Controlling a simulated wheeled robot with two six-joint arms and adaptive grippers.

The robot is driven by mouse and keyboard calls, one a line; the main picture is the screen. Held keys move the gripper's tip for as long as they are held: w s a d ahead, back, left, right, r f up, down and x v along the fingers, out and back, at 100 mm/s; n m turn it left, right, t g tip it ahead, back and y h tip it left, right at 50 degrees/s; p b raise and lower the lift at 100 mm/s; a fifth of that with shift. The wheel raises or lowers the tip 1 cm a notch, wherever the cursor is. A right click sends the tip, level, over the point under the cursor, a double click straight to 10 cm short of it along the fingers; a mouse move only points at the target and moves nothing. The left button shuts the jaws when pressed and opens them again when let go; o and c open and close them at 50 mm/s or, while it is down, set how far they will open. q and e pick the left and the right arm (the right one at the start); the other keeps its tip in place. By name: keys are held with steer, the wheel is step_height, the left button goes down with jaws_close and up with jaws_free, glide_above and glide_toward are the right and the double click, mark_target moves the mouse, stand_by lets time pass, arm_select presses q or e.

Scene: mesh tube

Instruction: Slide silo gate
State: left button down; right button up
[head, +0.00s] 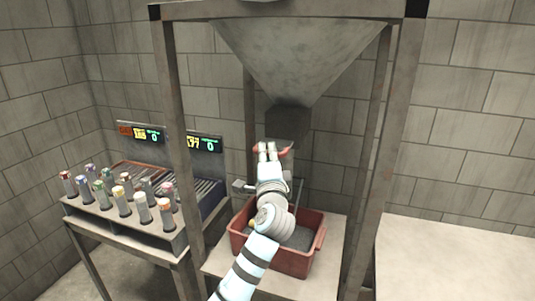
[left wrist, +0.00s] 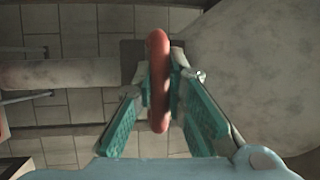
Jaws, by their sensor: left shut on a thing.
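The grey silo funnel (head: 300,55) hangs in a metal frame and narrows to a dark square spout (head: 288,120). A red handle (head: 286,152) shows just below the spout; I take it to be the gate's handle. My left gripper (head: 267,149) reaches up to it from below. In the left wrist view the red handle (left wrist: 158,80) stands between the green finger pads, and the gripper is shut on it. The gate plate itself is mostly hidden, so I cannot tell its position. My right gripper is not in view.
A red bin (head: 321,240) holding dark grey material stands under the spout, partly behind my left arm. Frame posts (head: 180,150) flank the silo. At left is a rack with several coloured-top cylinders (head: 123,200) and lit displays (head: 203,144). A bare table (head: 455,260) is at right.

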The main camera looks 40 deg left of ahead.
arm_select(q)
steer(key=shift+w+a, duration=0.15)
steer(key=shift+w, duration=0.2)
steer(key=c, duration=1.6)
jaws_free()
steer(key=v, duration=1.2)
steer(key=shift+f, duration=0.1)
